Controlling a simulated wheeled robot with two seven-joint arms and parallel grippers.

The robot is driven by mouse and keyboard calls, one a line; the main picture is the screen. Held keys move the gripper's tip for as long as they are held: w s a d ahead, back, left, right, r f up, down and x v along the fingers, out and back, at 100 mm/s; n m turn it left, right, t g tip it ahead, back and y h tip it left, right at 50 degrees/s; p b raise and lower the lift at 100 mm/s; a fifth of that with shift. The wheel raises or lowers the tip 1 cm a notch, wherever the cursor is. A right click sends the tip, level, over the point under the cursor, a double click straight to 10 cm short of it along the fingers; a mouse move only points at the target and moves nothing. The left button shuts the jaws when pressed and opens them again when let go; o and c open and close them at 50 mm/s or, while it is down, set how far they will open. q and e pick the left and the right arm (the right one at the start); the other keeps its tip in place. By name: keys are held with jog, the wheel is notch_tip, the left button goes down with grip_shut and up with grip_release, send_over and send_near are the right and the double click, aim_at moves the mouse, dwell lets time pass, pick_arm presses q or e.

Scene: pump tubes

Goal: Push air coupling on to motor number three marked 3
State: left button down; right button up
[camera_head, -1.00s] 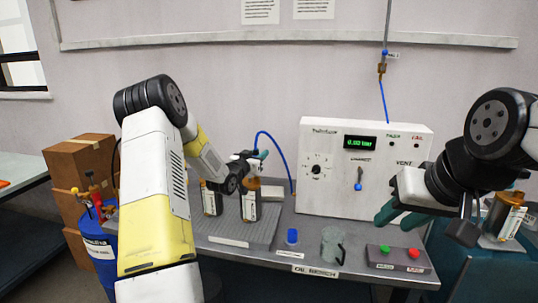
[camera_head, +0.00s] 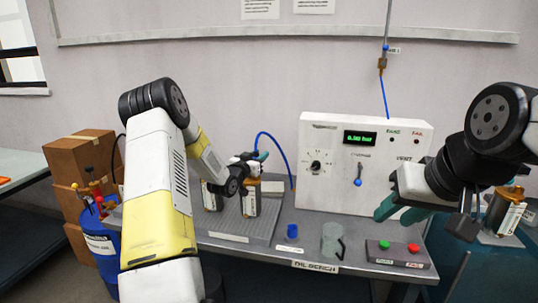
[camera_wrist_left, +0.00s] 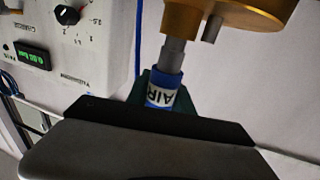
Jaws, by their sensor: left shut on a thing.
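My left gripper (camera_head: 258,158) is at the top of a motor (camera_head: 250,200) with a gold cap, standing on the grey ribbed plate. It is shut on the blue air coupling (camera_wrist_left: 163,92), which has a white "AIR" label. In the left wrist view the coupling's end meets the grey stem (camera_wrist_left: 172,55) below the gold cap (camera_wrist_left: 225,15). I cannot tell how far it is pushed on. A number on this motor is not readable. Another motor (camera_head: 211,195) stands to its left, partly behind my arm. My right gripper (camera_head: 398,210) appears open and empty, in front of the panel's right side.
Another motor (camera_head: 502,214) stands far right.

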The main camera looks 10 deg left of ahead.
pick_arm(q)
jog(key=shift+f, duration=0.5)
jog(key=c, duration=1)
grip_release()
jog(key=shift+c, duration=0.2)
jog(key=v, duration=0.8)
jog(key=shift+r, duration=0.1)
